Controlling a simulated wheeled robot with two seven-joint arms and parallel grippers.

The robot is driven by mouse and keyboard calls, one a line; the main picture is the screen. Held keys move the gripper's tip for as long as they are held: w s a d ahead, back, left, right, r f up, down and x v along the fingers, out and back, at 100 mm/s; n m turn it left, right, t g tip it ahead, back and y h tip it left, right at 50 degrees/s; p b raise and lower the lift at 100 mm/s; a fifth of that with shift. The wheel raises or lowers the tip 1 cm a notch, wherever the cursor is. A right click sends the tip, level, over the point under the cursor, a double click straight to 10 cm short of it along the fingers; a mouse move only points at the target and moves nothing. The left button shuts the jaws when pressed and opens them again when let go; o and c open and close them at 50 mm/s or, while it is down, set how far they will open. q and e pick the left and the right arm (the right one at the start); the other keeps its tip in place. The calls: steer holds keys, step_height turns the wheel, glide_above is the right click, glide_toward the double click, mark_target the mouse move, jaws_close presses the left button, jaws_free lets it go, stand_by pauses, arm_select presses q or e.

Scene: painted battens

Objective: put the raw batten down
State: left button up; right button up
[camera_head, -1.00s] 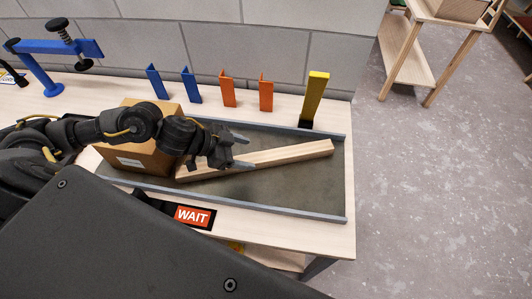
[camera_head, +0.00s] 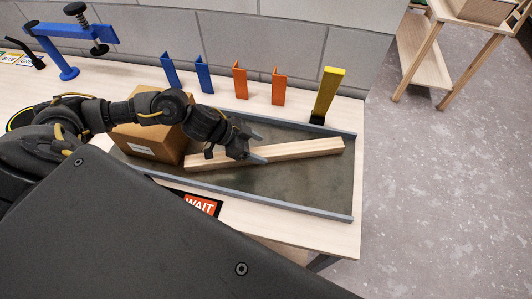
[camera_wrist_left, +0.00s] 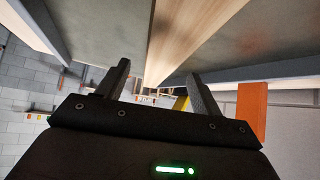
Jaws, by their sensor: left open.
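The raw batten (camera_head: 300,149) is a long pale wooden bar. It lies slantwise in the grey-rimmed tray (camera_head: 300,202), its right end toward the tray's far right corner. My left gripper (camera_head: 262,147) is open over the batten's middle-left part and hides a little of it. In the left wrist view the batten (camera_wrist_left: 190,35) runs away between and beyond the two spread fingers (camera_wrist_left: 158,85), with no finger seen closed on it. My right gripper is not in view.
A cardboard box (camera_head: 150,142) stands at the tray's left end, by my left arm. Blue brackets (camera_head: 204,74), orange brackets (camera_head: 278,87) and a yellow post (camera_head: 327,95) stand along the back. A WAIT sign (camera_head: 201,205) lies at the front. The tray's right front is clear.

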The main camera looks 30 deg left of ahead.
mark_target(268, 151)
arm_select(q)
steer(key=p+x, duration=0.1)
steer(key=x, duration=0.2)
steer(key=shift+w+d+f, duration=0.2)
steer(key=shift+w, duration=0.1)
steer(key=shift+w+d+f, duration=0.2)
steer(key=shift+d+f, duration=0.1)
steer(key=shift+f, duration=0.2)
steer(key=shift+r, duration=0.1)
steer(key=c, duration=1.4)
steer(key=shift+c, duration=0.2)
steer(key=shift+r, duration=0.1)
